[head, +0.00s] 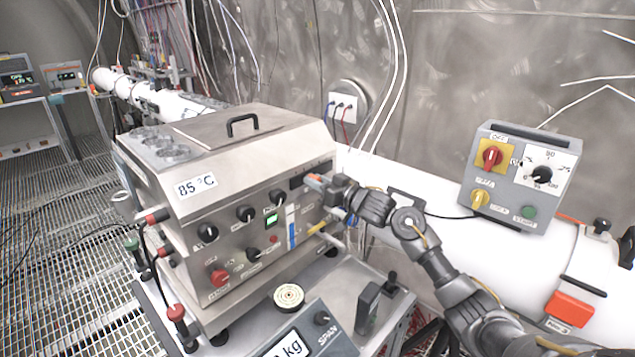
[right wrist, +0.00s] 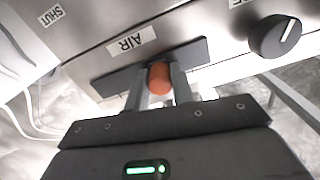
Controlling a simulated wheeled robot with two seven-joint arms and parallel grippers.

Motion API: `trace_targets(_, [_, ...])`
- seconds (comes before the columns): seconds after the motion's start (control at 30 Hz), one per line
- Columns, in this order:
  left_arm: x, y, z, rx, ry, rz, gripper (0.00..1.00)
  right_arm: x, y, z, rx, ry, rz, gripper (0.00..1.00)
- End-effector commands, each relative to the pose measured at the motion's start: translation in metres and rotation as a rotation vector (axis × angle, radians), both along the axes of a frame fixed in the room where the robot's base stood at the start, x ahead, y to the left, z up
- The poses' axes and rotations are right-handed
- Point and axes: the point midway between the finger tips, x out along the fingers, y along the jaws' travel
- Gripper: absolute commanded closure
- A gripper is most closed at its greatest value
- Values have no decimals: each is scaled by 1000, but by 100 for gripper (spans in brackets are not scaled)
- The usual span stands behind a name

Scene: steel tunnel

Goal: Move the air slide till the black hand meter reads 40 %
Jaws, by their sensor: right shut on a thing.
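The air slide has an orange knob (right wrist: 160,78) on a dark slotted plate (right wrist: 205,51) beside the "AIR" label (right wrist: 133,40). In the head view the dark plate (head: 297,181) lies at the upper right of the steel machine's front. My right gripper (right wrist: 160,88) is shut on the orange knob, one finger on each side of it. It also shows in the head view (head: 322,184). A dark upright block (head: 367,308) on the lower shelf may be the black hand meter; I cannot tell, and no reading shows on it. My left gripper is not in view.
The steel machine (head: 225,265) carries an "85 °C" label and several black knobs. A grey switch box (head: 520,178) stands on the white pipe at right. A round dial (head: 289,297) and a grey "SPAN" unit (head: 312,335) sit in front. Grating floor is at left.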

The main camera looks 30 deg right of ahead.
Motion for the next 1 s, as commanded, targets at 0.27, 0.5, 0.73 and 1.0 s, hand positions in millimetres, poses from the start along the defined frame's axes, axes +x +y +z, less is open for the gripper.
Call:
trace_targets(0.27, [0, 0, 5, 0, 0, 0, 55, 11, -31, 1, 1, 2, -5, 100])
trace_targets(0.5, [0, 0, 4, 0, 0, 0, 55, 20, -56, 0, 4, 0, 0, 100])
trace_targets(0.73, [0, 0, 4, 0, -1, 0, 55, 20, -55, 0, 4, 0, 1, 100])
trace_targets(1.0, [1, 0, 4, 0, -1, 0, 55, 19, -55, 0, 2, 0, 0, 55])
